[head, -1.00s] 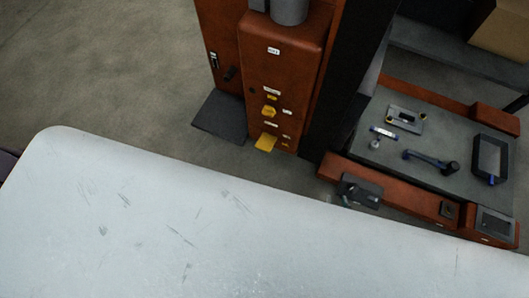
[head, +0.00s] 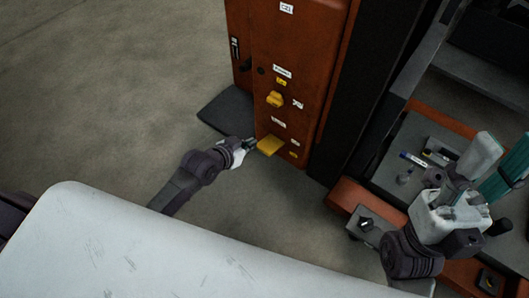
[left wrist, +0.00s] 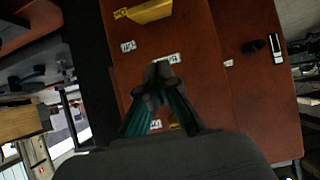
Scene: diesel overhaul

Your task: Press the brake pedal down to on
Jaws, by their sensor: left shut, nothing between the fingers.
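The yellow brake pedal (head: 270,146) sticks out near the bottom of the rust-red cabinet (head: 303,50). In the left wrist view, where the cabinet appears upside down, the pedal (left wrist: 150,11) is at the top edge. My left gripper (head: 251,143) is shut and empty, its tips close by the pedal's left edge in the head view. In the left wrist view its teal fingers (left wrist: 158,72) meet in front of the cabinet face, apart from the pedal in the picture. I cannot tell whether it touches the pedal. My right gripper (head: 494,165) looks open, off at the right.
A yellow knob (head: 275,99) and several labels sit above the pedal. A dark plate (head: 227,110) lies on the floor at the cabinet's left. A grey bench (head: 395,165) with tools is at the right.

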